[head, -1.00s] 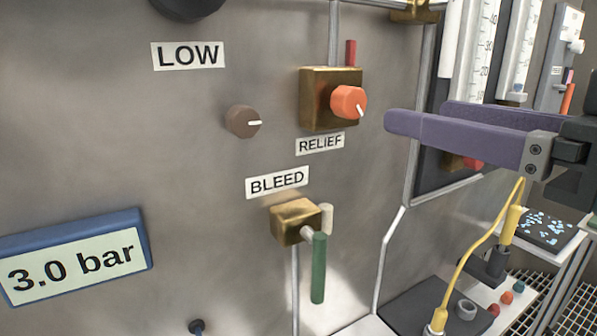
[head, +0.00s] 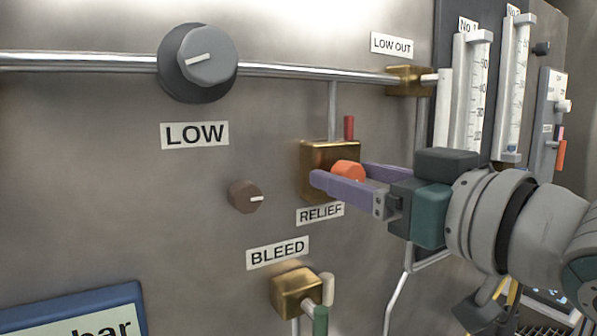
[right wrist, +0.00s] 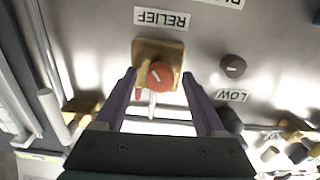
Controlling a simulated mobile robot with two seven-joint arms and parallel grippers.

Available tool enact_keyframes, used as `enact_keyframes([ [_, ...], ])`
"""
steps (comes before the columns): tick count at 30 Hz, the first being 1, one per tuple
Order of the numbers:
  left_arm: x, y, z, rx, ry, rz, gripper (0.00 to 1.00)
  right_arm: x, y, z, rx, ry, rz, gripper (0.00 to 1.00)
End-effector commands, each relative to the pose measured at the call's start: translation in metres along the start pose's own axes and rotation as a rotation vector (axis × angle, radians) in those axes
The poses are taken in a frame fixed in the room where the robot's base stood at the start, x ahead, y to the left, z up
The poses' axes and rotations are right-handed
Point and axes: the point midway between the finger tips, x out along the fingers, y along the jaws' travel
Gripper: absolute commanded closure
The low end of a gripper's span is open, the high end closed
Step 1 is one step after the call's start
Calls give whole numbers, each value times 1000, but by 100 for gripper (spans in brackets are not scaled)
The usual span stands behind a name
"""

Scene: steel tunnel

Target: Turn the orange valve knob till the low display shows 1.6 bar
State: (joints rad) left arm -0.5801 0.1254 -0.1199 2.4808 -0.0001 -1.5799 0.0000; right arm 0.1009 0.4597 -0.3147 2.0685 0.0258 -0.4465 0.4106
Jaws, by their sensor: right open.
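The orange valve knob (head: 348,169) sits on a brass block (head: 316,158) above the RELIEF label; it also shows in the right wrist view (right wrist: 160,75). My right gripper (head: 344,174) is open, its purple fingers on either side of the knob. In the right wrist view its fingertips (right wrist: 159,78) show gaps to the knob on both sides. In the head view the near finger covers the knob's lower part, and its pointer is hidden. The blue-framed display (head: 75,318) is cut off at bottom left; only "bar" is readable. My left gripper is not in view.
A grey LOW knob (head: 208,58) and a small brown knob (head: 245,196) are to the left. Below is the brass BLEED valve (head: 297,292) with a green handle (head: 320,321). A red peg (head: 349,128) stands above the brass block. A pipe (head: 300,71) crosses above.

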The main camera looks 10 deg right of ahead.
Motion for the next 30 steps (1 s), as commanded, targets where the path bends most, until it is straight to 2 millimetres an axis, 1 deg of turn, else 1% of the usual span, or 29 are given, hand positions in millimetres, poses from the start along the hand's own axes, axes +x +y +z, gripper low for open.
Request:
enact_keyframes([
  [6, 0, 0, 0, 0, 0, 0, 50, 0, 0, 0, 0, 0, 0, 28],
  [7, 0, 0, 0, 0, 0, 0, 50, 0, 0, 0, 0, 0, 0, 31],
  [25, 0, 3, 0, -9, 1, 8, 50, 0, 0, 0, 0, 0, -1, 98],
  [26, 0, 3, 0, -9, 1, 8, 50, 0, 0, 0, 0, 0, -1, 100],
  [30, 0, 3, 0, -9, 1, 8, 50, 0, 0, 0, 0, 0, -1, 100],
])
